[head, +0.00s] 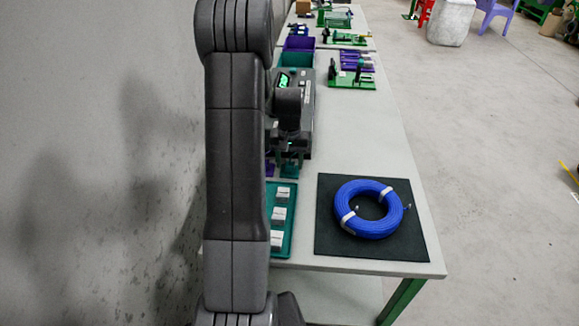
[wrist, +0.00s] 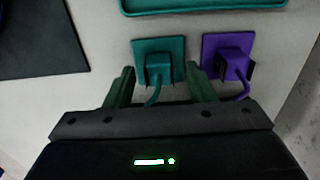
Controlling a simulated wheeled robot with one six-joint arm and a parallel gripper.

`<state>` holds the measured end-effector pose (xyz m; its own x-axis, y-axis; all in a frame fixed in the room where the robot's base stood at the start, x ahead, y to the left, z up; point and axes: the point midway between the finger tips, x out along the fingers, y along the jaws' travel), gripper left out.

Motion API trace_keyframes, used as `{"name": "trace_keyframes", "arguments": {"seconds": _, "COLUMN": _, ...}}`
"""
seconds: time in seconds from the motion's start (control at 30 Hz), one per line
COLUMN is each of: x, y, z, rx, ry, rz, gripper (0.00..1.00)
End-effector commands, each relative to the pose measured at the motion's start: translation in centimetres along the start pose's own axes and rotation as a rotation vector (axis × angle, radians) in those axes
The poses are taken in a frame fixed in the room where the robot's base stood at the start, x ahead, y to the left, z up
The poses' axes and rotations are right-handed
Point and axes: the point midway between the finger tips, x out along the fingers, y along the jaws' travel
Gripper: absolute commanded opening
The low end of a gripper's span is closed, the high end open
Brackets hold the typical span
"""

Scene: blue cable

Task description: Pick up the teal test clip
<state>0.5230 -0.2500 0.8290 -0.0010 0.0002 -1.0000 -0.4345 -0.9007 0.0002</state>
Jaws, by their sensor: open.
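The teal test clip (wrist: 158,67) lies on a square teal base on the grey bench in the wrist view, with a short teal lead curving toward my gripper's palm. My gripper (wrist: 160,72) is open and empty, its two dark green fingers on either side of the clip in the picture. I cannot tell how high the fingertips are above it. In the head view my gripper (head: 290,162) is in front of the dark meter and largely hides the clip there. A purple clip (wrist: 236,66) on a purple base is just right of the teal one in the wrist view.
A teal tray (head: 291,212) with several white blocks lies close to the clips. A black mat (head: 332,240) holds a blue cable coil (head: 349,197). The dark meter (head: 307,112) stands behind my gripper. Bare bench lies between meter and mat. A wall runs along the left.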

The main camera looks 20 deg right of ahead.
Motion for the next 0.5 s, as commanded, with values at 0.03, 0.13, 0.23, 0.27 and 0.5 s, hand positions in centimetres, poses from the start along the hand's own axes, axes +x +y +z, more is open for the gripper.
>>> {"name": "trace_keyframes", "arguments": {"seconds": 0.03, "x": 0.32, "y": 0.01, "z": 0.01, "rx": 0.000, "ry": 0.000, "rz": 0.000, "gripper": 0.50}}
{"name": "trace_keyframes", "arguments": {"seconds": 0.13, "x": 0.50, "y": 0.01, "z": -0.01, "rx": 0.000, "ry": 0.001, "rz": 0.000, "gripper": 0.50}}
{"name": "trace_keyframes", "arguments": {"seconds": 0.23, "x": 0.48, "y": 0.01, "z": -0.01, "rx": 0.000, "ry": 0.001, "rz": 0.000, "gripper": 0.50}}
{"name": "trace_keyframes", "arguments": {"seconds": 0.27, "x": 0.48, "y": 0.01, "z": -0.01, "rx": 0.000, "ry": 0.001, "rz": 0.000, "gripper": 0.50}}
{"name": "trace_keyframes", "arguments": {"seconds": 0.5, "x": 0.47, "y": 0.02, "z": -0.01, "rx": 0.000, "ry": 0.001, "rz": 0.000, "gripper": 0.07}}
